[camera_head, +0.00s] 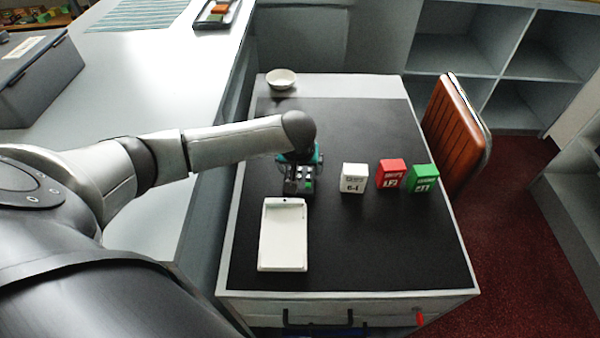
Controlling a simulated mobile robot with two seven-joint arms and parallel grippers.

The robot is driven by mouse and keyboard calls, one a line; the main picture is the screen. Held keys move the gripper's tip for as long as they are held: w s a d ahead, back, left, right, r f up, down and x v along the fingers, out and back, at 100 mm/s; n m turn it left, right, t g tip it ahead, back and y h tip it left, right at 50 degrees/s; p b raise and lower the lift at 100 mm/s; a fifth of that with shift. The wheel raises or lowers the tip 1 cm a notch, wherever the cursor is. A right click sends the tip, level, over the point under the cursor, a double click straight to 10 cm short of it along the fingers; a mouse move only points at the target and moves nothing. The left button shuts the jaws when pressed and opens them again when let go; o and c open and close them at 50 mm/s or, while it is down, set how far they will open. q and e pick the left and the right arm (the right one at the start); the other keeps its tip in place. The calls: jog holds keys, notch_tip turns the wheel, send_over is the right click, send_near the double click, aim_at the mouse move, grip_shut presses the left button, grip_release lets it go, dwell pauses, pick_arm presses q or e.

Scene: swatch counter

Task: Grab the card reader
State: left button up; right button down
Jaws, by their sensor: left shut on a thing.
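The card reader (300,184) is a small dark device with pale keys and a green key. It is at the left middle of the black-topped counter (385,245), just behind a white tray. My left gripper (297,166) comes down on it from above and is shut on it. The forearm and wrist hide the reader's far part, and I cannot tell whether it touches the counter. My right gripper is not in view.
The white tray (283,262) lies just in front of the reader. White (353,177), red (390,173) and green (422,178) numbered blocks stand to the right. A bowl (281,79) is at the back. A brown chair (452,135) stands against the right edge. The front right is clear.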

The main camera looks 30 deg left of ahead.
pick_arm(q)
jog(key=c, duration=0.6)
